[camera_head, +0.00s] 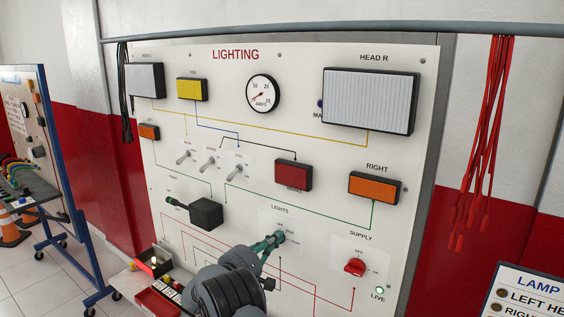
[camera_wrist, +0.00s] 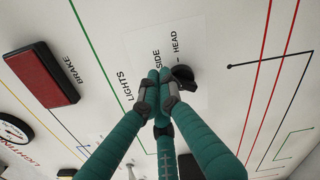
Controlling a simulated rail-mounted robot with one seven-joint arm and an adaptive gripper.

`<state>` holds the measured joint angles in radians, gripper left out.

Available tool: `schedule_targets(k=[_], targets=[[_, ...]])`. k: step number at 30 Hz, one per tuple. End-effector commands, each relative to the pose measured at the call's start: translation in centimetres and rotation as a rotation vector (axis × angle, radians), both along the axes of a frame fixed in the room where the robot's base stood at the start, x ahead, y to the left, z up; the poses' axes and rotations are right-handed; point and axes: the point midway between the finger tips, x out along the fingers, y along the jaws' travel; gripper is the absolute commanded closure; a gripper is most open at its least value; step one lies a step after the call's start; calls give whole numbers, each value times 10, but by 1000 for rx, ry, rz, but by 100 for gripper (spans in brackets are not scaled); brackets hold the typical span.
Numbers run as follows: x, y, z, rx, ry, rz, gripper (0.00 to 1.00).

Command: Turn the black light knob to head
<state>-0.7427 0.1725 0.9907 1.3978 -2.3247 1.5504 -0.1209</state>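The black light knob (camera_wrist: 184,74) sits on the white lighting panel (camera_head: 300,130), beside the printed words SIDE and HEAD in the wrist view. In the head view the knob is hidden behind my gripper (camera_head: 277,239), which is below the LIGHTS label. In the wrist view my gripper (camera_wrist: 158,80) has its teal fingers drawn together at the tips. The tips are just left of the knob and overlap its edge; I cannot tell whether they touch it. No gap with the knob between the fingers shows. The knob's pointing direction is partly hidden.
A red supply knob (camera_head: 355,267) and a lit green LIVE lamp (camera_head: 379,290) are to the right. Red cables (camera_head: 484,140) hang at the right.

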Motion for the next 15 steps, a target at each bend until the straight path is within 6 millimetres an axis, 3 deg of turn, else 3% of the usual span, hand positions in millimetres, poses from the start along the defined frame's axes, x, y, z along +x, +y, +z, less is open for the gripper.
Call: schedule_targets(k=[15], targets=[[1,2,-4,-1,1,0,100]])
